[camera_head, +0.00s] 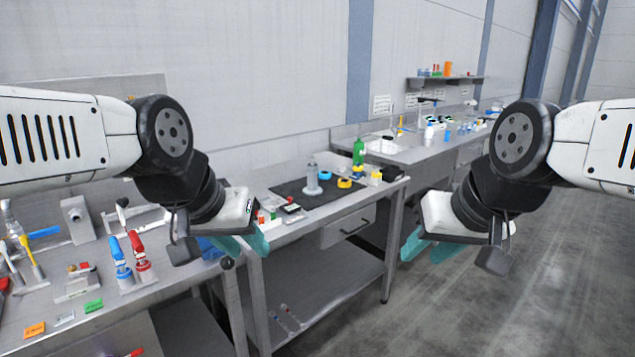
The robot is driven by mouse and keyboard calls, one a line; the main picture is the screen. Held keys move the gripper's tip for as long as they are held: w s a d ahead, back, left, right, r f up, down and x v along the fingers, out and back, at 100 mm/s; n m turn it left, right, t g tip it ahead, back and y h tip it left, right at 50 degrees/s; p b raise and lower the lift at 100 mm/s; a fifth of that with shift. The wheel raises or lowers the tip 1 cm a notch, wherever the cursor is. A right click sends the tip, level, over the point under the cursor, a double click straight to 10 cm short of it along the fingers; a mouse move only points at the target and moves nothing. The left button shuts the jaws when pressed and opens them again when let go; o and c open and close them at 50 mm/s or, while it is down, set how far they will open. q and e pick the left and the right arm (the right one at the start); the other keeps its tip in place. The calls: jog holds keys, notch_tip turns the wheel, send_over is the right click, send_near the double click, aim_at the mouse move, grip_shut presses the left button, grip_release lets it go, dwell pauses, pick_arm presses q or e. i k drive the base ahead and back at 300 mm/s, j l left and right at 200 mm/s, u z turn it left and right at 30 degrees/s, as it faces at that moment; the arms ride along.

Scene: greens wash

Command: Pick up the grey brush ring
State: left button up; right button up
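A grey upright piece with a wide, pale round foot (312,189) stands on a black mat on the middle bench. It is small in this view, and I cannot tell whether the foot is the grey brush ring. A blue ring (325,174) and a yellow ring (344,183) lie close to its right. My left gripper (243,243), with teal fingers apart, hangs at the bench's front left, nearer to me than the mat, and looks empty. My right gripper (429,248) is also open and empty, in the air right of the bench.
The black mat (290,189) also bears other small items. A green bottle (358,152) stands behind it. A near bench at left holds blue and red-handled tools (140,258). A further bench (412,152) stands at back right. Floor at right is clear.

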aim_at(312, 169)
jog(key=u, duration=0.2)
jog(key=i+l+u, duration=0.2)
jog(key=u, duration=0.2)
jog(key=i+l+u, duration=0.25)
jog(key=u, duration=0.2)
jog(key=i+l, duration=0.15)
jog(key=l, duration=0.2)
jog(key=i+l+u, duration=0.15)
jog(key=i+l, duration=0.2)
jog(key=l, duration=0.3)
jog(key=i+l+u, duration=0.15)
jog(key=l, duration=0.2)
jog(key=i+l, duration=0.1)
jog(key=l, duration=0.25)
jog(key=i+l+u, duration=0.15)
jog(key=l, duration=0.2)
jog(key=i+l, duration=0.1)
jog(key=l, duration=0.2)
jog(key=i+l, duration=0.1)
jog(key=l, duration=0.2)
jog(key=i+l, duration=0.1)
jog(key=l, duration=0.2)
